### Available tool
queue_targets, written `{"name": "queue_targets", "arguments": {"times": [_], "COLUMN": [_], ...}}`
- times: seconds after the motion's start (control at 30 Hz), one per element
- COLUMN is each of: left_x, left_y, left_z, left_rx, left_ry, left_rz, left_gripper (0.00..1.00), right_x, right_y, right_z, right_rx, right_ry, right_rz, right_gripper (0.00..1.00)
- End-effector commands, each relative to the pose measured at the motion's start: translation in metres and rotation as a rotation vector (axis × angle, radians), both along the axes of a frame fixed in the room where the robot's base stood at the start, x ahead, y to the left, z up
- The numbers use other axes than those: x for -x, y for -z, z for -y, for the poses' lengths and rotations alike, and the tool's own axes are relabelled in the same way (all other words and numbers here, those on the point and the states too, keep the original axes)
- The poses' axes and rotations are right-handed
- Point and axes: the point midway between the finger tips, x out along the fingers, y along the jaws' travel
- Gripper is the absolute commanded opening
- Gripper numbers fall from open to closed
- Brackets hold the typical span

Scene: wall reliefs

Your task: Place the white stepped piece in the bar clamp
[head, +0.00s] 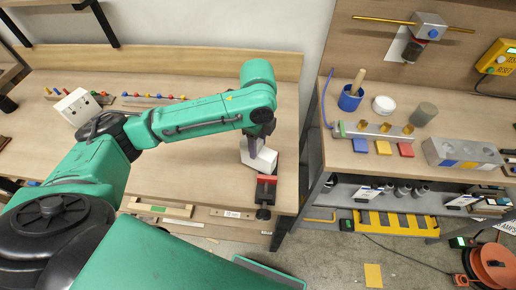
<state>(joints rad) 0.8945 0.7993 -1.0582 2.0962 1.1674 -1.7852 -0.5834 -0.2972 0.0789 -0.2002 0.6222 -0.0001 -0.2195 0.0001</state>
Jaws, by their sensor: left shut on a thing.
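The white stepped piece (261,159) is tilted at the right end of the left wooden bench. My left gripper (254,143) is shut on it from above, and the gripper and wrist hide its upper part. The bar clamp (266,188), with red and black parts, is at the bench's front right edge, just below the piece in the head view. The piece overlaps the clamp's far end, and I cannot tell whether they touch. My right gripper is not in view.
A white box (77,106) and rows of coloured pegs (150,97) stand at the bench's back left. The bench's right edge is close to the clamp. Across a gap, a second bench holds a blue cup (350,98) and a metal bar with brass parts (375,130).

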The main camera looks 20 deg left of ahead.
Motion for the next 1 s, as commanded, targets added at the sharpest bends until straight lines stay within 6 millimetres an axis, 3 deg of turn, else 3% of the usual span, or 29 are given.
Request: {"name": "queue_targets", "arguments": {"times": [0.13,0.47,0.5,0.53,0.87,1.0], "left_x": [0.0,0.0,0.0,0.0,0.0,-0.001], "left_y": [0.023,0.028,0.027,0.027,0.026,0.016], "left_z": [0.0,0.0,0.0,0.0,0.0,0.0], "left_rx": [0.0,0.0,0.0,0.0,0.0,0.001], "left_ry": [0.0,-0.001,-0.001,-0.001,-0.001,-0.001], "left_rz": [-0.001,0.0,0.0,0.0,0.0,0.002], "left_gripper": [0.0,0.0,0.65,0.76,0.8,0.8], "right_x": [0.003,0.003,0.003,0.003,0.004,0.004], "right_y": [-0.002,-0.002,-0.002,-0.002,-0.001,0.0], "right_z": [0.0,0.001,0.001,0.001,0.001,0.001], "right_rx": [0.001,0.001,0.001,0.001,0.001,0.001], "right_ry": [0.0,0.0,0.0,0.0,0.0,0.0], "right_rz": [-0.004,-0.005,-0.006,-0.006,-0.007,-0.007], "right_gripper": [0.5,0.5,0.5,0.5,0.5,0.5]}}
